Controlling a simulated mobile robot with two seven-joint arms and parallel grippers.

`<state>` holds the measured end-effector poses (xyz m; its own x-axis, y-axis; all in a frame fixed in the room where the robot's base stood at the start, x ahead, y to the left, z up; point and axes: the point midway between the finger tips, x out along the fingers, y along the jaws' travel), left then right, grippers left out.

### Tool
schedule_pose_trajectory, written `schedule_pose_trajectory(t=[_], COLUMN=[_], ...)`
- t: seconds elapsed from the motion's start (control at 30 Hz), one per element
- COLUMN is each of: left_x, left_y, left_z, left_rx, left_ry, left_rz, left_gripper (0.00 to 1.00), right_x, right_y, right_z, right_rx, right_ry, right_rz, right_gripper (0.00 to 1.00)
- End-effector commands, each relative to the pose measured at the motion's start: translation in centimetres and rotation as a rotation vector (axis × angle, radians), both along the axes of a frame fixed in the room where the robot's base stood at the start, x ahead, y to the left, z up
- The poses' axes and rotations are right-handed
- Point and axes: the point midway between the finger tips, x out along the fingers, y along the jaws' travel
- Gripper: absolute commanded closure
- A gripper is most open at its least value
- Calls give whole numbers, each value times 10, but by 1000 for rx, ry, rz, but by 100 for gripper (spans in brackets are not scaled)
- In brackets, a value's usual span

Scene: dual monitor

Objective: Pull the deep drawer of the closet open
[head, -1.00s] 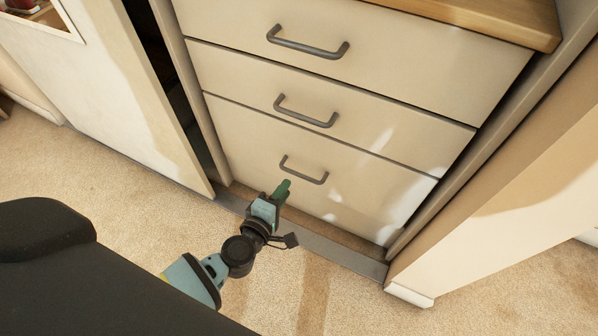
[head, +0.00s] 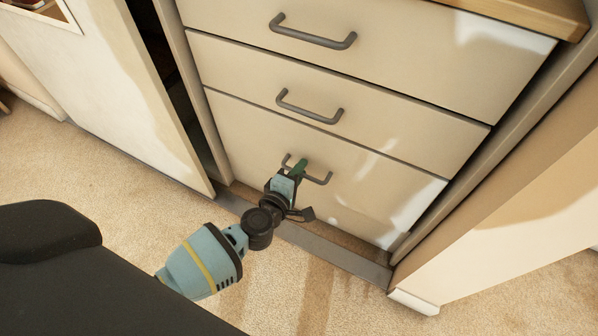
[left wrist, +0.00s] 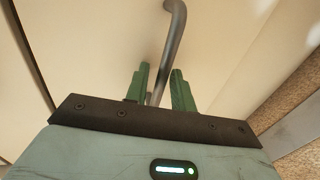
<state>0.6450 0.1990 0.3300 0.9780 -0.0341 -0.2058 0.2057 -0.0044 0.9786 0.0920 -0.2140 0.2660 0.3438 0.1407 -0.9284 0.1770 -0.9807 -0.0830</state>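The closet has a stack of three cream drawers, and the lowest, deep drawer (head: 235,140) is shut. My right gripper is not in view.
Two more drawers with handles, the middle one (head: 309,107) and the top one (head: 313,31), are shut above. A sliding door panel (head: 120,90) stands left, another panel (head: 520,190) right. A grey floor rail (head: 335,256) runs along the front. Carpet (head: 330,300) is clear.

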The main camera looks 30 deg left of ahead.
Motion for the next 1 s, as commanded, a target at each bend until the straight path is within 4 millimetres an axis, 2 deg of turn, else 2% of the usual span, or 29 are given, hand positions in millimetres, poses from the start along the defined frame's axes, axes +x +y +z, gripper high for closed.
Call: schedule_pose_trajectory(t=[0.03, 0.2, 0.53, 0.67, 0.87, 1.0], left_x=[0, 0, -1, -7, -35, -68], left_y=[0, 0, 0, 1, 2, 3], left_z=[0, 0, 0, -1, 0, -1], left_rx=[0, 0, 0, 1, 0, 0], left_ry=[0, 0, 0, 2, 4, 6], left_rz=[0, 0, 0, 1, 1, 0], left_gripper=[78, 100, 100, 100, 100, 100], right_x=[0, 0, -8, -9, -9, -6], right_y=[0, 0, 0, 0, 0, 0], right_z=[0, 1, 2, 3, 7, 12], right_rx=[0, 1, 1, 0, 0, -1], right_ry=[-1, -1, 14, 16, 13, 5], right_rz=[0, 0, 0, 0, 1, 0], right_gripper=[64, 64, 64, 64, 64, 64])
